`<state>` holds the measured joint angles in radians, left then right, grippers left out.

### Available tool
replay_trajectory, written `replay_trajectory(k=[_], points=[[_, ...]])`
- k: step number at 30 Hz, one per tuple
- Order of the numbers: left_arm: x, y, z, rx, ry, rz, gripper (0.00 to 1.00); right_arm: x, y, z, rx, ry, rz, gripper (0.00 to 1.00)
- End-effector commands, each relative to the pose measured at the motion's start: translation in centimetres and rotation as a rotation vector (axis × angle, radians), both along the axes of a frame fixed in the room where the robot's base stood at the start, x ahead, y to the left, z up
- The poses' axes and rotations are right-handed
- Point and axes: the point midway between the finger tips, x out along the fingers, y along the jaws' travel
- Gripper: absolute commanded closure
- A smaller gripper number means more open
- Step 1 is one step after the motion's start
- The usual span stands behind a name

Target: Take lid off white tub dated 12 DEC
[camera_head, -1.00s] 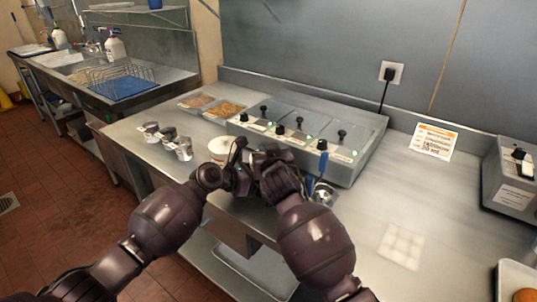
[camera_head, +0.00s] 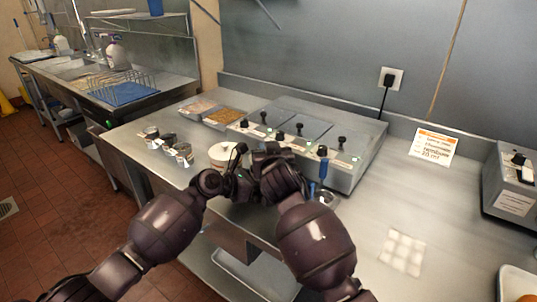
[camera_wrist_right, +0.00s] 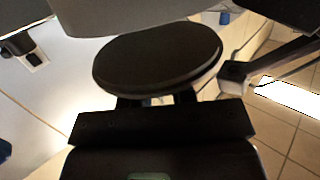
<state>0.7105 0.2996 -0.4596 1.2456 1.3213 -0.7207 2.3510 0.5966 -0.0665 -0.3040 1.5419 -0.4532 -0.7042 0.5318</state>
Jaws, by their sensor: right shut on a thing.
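A white round tub (camera_head: 222,153) stands on the steel counter in the head view, just left of my grippers, its front partly hidden by my left arm. Its date is not readable. My left gripper (camera_head: 238,178) is close beside the tub; its jaws are hidden. My right gripper (camera_head: 260,163) is just right of it, near the left gripper. In the right wrist view, my right gripper (camera_wrist_right: 158,100) is shut on a dark round lid (camera_wrist_right: 158,60), which shows as a tilted disc. Whether the lid is clear of the tub cannot be told.
Several small metal tins (camera_head: 180,153) stand left of the tub. A steel warmer unit (camera_head: 345,170) with black knobs is behind my grippers, with food pans (camera_head: 224,117) at its left. An orange-topped card (camera_head: 433,147) leans on the wall. The right counter is mostly clear.

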Motion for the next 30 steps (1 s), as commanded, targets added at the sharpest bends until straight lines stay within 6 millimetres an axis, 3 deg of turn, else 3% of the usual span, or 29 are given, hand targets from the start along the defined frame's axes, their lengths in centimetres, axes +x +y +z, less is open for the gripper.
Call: replay_trajectory(k=[6,14,15,16,25,30], points=[[0.0,0.0,0.1,-0.001,-0.001,0.000,0.48,0.0,0.0,2.6,0.001,-0.003,0.000,1.00],[0.0,0.0,0.0,-0.001,-0.001,0.000,0.48,0.0,0.0,3.2,0.000,-0.002,0.000,1.00],[0.0,0.0,0.0,-0.001,0.000,0.000,0.04,0.0,0.0,3.2,0.000,-0.003,0.000,1.00],[0.0,0.0,0.0,-0.001,0.000,0.000,0.00,0.0,0.0,3.2,0.000,-0.003,0.000,1.00],[-0.1,0.3,0.2,0.000,0.000,0.000,0.00,0.0,0.0,3.4,0.000,-0.005,0.001,1.00],[-1.0,1.9,1.2,-0.001,-0.003,0.002,0.00,-0.1,0.0,4.8,0.000,-0.015,0.000,1.00]])
